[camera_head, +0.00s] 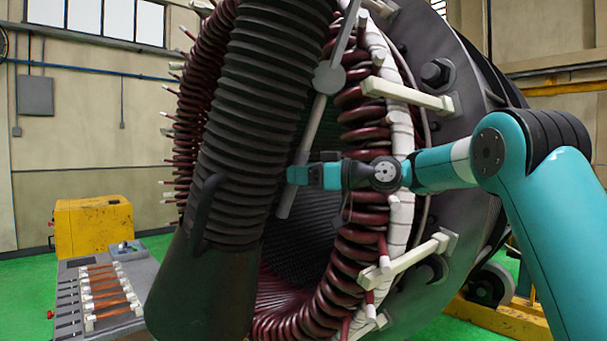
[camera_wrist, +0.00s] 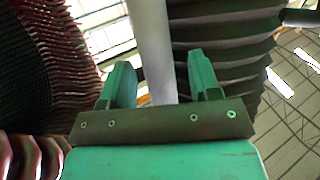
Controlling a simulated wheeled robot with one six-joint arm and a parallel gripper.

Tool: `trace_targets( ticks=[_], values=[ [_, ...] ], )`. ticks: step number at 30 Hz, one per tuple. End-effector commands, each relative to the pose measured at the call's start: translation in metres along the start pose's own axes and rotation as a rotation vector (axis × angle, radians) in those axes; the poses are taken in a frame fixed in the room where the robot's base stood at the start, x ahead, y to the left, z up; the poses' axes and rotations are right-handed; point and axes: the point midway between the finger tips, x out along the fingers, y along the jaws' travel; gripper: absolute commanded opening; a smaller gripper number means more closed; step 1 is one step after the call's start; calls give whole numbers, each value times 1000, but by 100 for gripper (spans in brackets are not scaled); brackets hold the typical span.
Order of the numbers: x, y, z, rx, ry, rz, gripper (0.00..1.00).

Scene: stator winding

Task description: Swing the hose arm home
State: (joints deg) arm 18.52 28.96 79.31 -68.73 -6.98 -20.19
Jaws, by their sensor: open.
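The hose arm (camera_head: 309,130) is a jointed grey bar with a round pivot (camera_head: 328,79), hanging tilted beside a thick dark ribbed hose (camera_head: 262,95). The hose ends in a wide dark hood (camera_head: 205,295) with a handle (camera_head: 205,212) on its side. My gripper (camera_head: 291,175) comes in from the right and overlaps the lower part of the bar, partly hiding it. In the wrist view, my gripper (camera_wrist: 160,75) is open, with the pale bar (camera_wrist: 155,40) showing between its two fingers. Whether either finger touches it cannot be told. The ribbed hose is behind the right finger.
The large stator (camera_head: 470,130) with dark red coils (camera_head: 365,135) and white jutting bars (camera_head: 408,95) stands close around my arm. A grey bench (camera_head: 135,260) with coil pieces and a yellow box (camera_head: 95,225) are at lower left. Green floor shows at the left.

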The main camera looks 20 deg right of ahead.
Motion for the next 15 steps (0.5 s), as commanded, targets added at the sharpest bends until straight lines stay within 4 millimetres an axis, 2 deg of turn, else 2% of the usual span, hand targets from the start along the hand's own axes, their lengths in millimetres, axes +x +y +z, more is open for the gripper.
trace_targets(
  ticks=[8, 11, 15],
  values=[
    [-10, 2, 3, 1, -2, 5, 57],
    [-27, 2, 5, 1, -1, 8, 57],
    [-58, 2, 6, -1, -2, 9, 57]
  ],
)
